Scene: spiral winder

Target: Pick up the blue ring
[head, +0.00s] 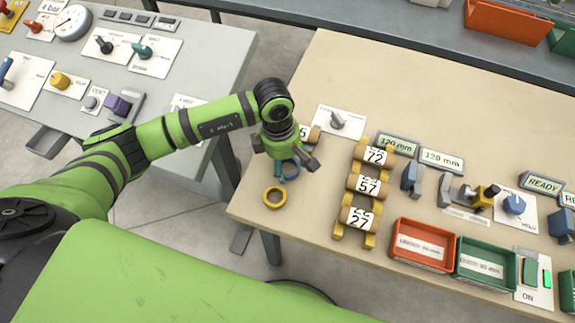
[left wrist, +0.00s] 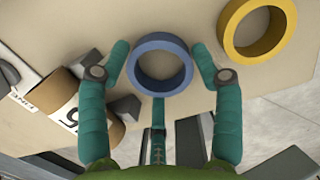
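The blue ring (head: 291,169) lies on the wooden table near its left edge, partly hidden under my left gripper in the head view. In the left wrist view the blue ring (left wrist: 161,63) sits between the two teal fingers. My left gripper (head: 286,172) points down over the ring. Its fingers are spread, one on each side of the ring (left wrist: 162,62), with small gaps visible, so it is open. My right gripper does not show in either view.
A yellow ring (head: 274,197) lies close by, also seen in the left wrist view (left wrist: 258,27). A numbered roll (head: 313,135) is just behind the gripper. Red (head: 422,246) and green (head: 486,263) trays are farther right.

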